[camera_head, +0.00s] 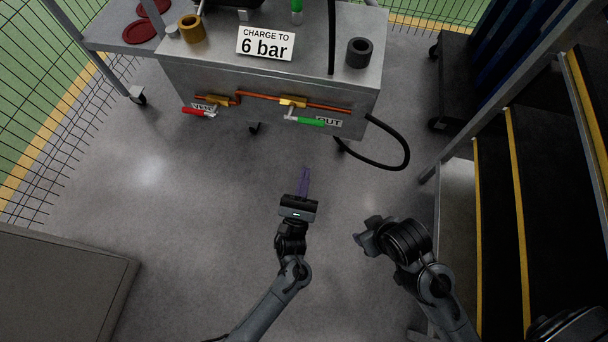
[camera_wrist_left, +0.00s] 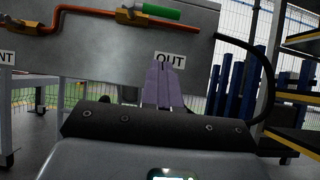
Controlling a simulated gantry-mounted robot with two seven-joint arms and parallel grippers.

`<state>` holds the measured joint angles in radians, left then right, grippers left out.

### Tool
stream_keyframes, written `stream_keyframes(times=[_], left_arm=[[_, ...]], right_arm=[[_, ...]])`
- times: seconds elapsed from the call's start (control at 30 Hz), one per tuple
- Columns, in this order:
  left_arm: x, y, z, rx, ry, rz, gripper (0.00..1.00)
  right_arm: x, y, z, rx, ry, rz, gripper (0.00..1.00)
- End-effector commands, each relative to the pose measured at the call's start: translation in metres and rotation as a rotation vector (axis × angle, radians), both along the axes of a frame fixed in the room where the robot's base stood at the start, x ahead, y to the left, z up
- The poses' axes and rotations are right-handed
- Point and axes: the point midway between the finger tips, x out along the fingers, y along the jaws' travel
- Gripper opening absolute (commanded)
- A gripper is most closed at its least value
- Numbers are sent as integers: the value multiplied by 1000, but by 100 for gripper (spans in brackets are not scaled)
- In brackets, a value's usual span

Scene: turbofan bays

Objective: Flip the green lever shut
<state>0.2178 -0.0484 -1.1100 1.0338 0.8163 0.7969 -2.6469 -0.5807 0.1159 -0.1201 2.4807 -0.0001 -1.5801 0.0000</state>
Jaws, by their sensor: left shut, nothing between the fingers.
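The green lever (camera_head: 310,122) is on the front of a grey metal cart, on the orange pipe next to the OUT label. It lies roughly along the pipe, pointing right from its valve (camera_head: 293,101). It also shows in the left wrist view (camera_wrist_left: 158,13), at the top. My left gripper (camera_head: 305,172) is shut and empty, its purple fingers together, in front of and apart from the lever. In the left wrist view its fingertips (camera_wrist_left: 162,66) show below the lever, over the OUT label. My right arm is at the lower right; its fingers do not show clearly.
A red lever (camera_head: 198,112) is on the left valve by the other label. The cart (camera_head: 190,78) carries a sign reading "CHARGE TO 6 bar" (camera_head: 265,43). A black hose (camera_head: 400,150) loops at its right. Steps (camera_head: 495,200) stand right. The floor before the cart is clear.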

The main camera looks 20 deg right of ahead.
Motion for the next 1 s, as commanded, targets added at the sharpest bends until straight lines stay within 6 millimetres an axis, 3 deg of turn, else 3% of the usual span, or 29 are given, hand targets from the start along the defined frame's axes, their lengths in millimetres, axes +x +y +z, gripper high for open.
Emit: stream_keyframes(times=[0.4,0.7,1.0], left_arm=[[54,-35,40,-2,-4,-1,0],[59,-37,74,-1,-1,0,0],[60,-38,82,1,1,0,0]], right_arm=[[0,-2,-29,-9,0,5,50],[0,-2,-33,-7,1,4,50],[0,0,-33,0,0,0,50]])
